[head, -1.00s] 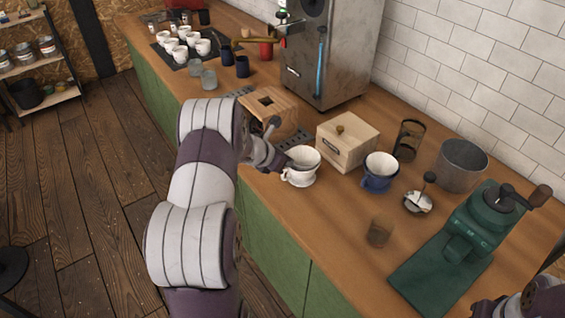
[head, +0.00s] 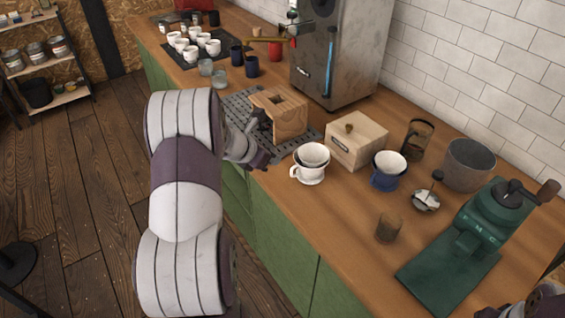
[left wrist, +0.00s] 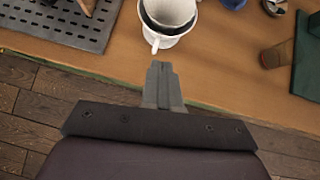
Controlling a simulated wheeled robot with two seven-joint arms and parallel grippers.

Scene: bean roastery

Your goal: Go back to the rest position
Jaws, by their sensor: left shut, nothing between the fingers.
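My left gripper (left wrist: 163,82) is shut and empty in the left wrist view, its fingertips over the counter's front edge, just short of a white cup. In the head view my left gripper (head: 262,160) is small and partly hidden by my own arm, left of the white cup (head: 310,164) and apart from it. The cup holds a white dripper and also shows in the left wrist view (left wrist: 166,41). A little of my right arm shows at the bottom right of the head view; its fingers are out of view.
The wooden counter (head: 335,235) holds a knock box (head: 280,113) on a dark grid mat, a wooden box (head: 357,142), a blue cup (head: 385,180), a glass (head: 388,229) and a green grinder (head: 470,240). The espresso machine (head: 335,50) stands behind.

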